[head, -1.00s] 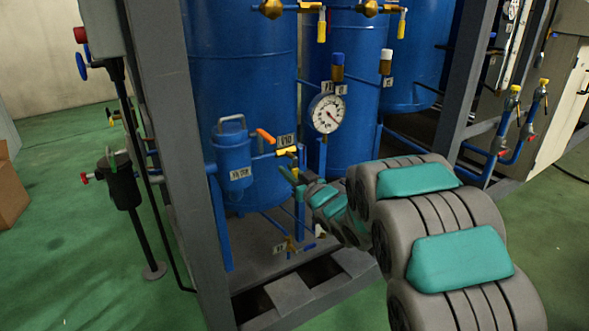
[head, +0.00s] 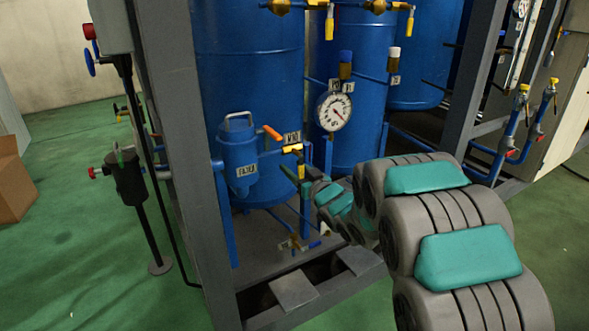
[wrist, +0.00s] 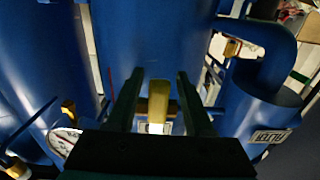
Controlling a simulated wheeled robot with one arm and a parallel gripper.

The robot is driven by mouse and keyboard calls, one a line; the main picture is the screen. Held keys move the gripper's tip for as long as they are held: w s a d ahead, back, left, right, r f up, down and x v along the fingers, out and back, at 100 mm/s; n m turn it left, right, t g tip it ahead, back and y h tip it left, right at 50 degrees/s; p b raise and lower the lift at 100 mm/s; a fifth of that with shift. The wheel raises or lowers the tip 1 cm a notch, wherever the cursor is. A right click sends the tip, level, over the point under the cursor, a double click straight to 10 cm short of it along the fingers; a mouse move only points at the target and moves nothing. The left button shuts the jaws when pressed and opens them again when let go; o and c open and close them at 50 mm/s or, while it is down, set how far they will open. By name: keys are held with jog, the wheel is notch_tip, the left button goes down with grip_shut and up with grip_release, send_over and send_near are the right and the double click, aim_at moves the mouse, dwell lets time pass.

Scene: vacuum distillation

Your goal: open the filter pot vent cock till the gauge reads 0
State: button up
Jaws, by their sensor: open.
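The blue filter pot (head: 238,160) with its label stands at the left of the frame in the head view; it also shows at the right of the wrist view (wrist: 258,108). A small vent cock (head: 292,149) with yellow parts sits right of it, below a label plate. The round white gauge (head: 333,111) is above and to the right; its needle slants, but the figures are too small to read. My gripper (head: 297,180) is just below the cock. In the wrist view its fingers (wrist: 157,92) are open, with a yellow handle (wrist: 158,101) between them. Contact cannot be told.
An orange lever (head: 272,132) is close above, between pot and cock. Tall blue tanks (head: 250,60) stand behind. A grey frame post (head: 178,150) stands at left. Low pipes with a small valve (head: 294,242) lie below. The green floor (head: 80,250) at left is mostly clear.

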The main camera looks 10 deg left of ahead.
aim_at(302, 174)
jog(key=shift+d, duration=0.1)
jog(key=v, duration=0.7)
jog(key=shift+f+b, duration=0.1)
jog(key=shift+b, duration=0.3)
jog(key=shift+s+d, duration=0.15)
jog(key=shift+s, duration=0.15)
